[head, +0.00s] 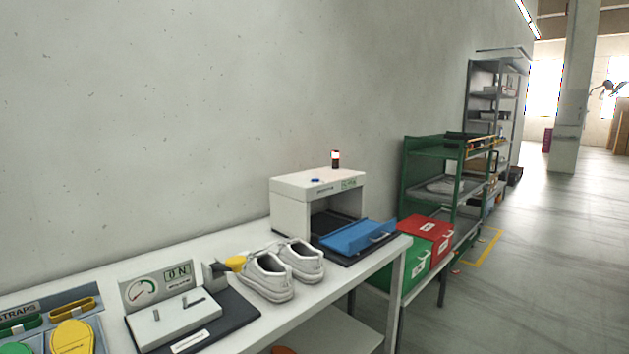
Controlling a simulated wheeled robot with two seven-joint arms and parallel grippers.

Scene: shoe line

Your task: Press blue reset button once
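A small blue button (315,180) sits on top of a white box-shaped machine (290,205) at the right end of the white table. A small red, white and black signal light (335,159) stands on the back of the machine's top. The machine has an open front, with a blue tray-like part (352,237) in front of the opening. Neither of my grippers is in view, and nothing covers the button.
White shoes (268,277) stand on the table (225,252) left of the machine. A gauge fixture (160,293) and straps tray (18,316) lie farther left. Red (428,230) and green (417,269) boxes and a green shelf rack (430,150) stand right.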

